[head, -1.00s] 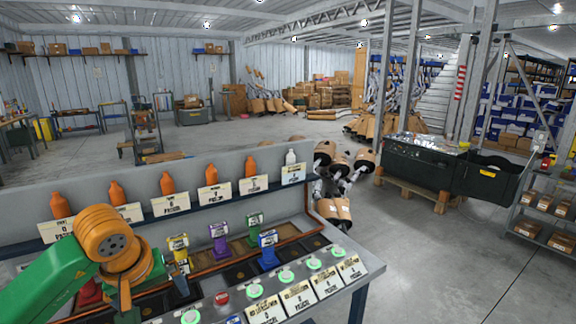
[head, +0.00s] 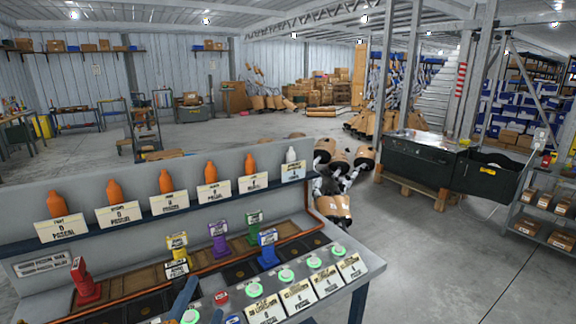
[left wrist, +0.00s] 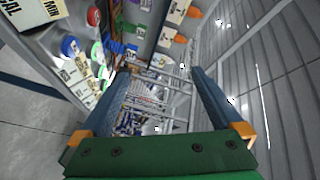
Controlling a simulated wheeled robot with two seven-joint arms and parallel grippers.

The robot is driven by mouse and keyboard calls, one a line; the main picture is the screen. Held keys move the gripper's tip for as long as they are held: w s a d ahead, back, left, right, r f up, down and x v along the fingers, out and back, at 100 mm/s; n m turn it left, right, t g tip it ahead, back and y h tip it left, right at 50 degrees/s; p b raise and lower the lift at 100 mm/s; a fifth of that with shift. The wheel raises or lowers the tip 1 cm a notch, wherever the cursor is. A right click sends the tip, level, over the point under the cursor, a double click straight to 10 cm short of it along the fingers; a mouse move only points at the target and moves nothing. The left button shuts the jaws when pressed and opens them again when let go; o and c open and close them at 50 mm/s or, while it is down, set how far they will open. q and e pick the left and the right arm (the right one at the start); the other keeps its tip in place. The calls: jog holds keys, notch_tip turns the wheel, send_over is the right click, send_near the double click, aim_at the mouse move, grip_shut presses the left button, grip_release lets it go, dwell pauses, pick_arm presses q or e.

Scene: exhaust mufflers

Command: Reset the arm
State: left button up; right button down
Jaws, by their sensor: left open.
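My left gripper (head: 200,298) is at the bottom edge of the head view, low over the front of the grey workbench (head: 365,272). Only its blue-grey fingers show there; the rest of the arm is out of frame. In the left wrist view the gripper (left wrist: 166,72) has its two blue fingers spread wide apart, with nothing between them. The fingers rise from a green palm with orange corners. My right gripper is not in view.
The bench carries a red labelled unit (head: 86,282), a purple one (head: 218,238), a green one (head: 254,230) and a blue one (head: 268,250). Round green buttons (head: 286,275) line its front. Orange bottles (head: 166,182) stand on its shelf. Open floor (head: 430,260) lies to the right.

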pick_arm(q)
jog(key=s+a+f+n+g+y, duration=0.25)
jog(key=s+f+n+g, duration=0.4)
jog(key=f, duration=0.55)
jog(key=s+d+f+n+g+h, duration=0.15)
jog(key=s+f+n+g, duration=0.55)
jog(key=s, duration=0.9)
notch_tip(320, 180, down, 18)
jog(key=s+m+g, duration=0.1)
jog(key=m+g, duration=0.1)
jog(key=m, duration=0.1)
jog(key=s+a+f+g, duration=0.1)
jog(key=s+a+f, duration=0.1)
jog(key=s+f, duration=0.9)
jog(key=shift+s+a+h, duration=0.25)
jog(key=shift+s+h, duration=0.05)
jog(key=shift+s, duration=0.55)
